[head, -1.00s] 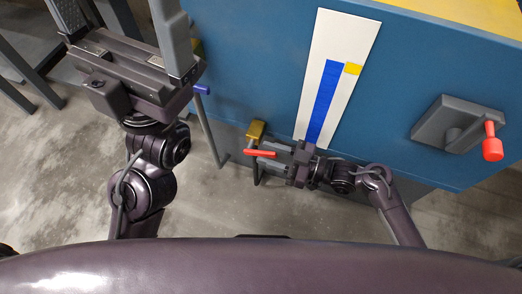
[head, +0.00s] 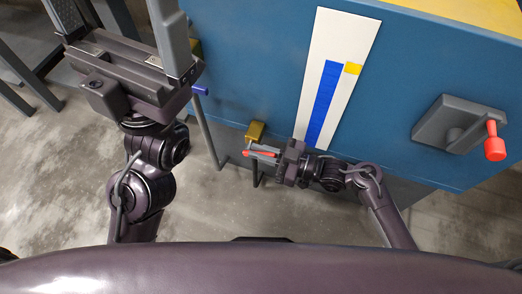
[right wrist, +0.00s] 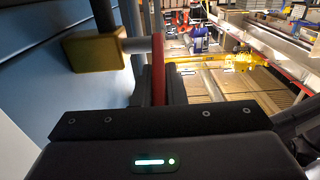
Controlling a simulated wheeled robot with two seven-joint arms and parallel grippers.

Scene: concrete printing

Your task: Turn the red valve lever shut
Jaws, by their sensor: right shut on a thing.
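The red valve lever (head: 258,153) sits low in front of the blue machine, beside its brass-yellow valve body (head: 255,131). In the right wrist view the lever (right wrist: 158,68) stands as a red bar between the fingers, with the yellow body (right wrist: 95,52) to its left. My right gripper (head: 264,152) is shut on the lever; its fingers hide part of it. My left gripper (head: 118,32) is at the upper left, its fingers wide apart and empty, away from the lever.
The blue machine (head: 240,60) carries a white panel (head: 307,60) with a blue bar and yellow marker. A grey bracket with a red-knobbed handle (head: 494,142) is at the right. A blue-handled pipe (head: 201,91) stands left of the valve. Bare concrete floor lies below.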

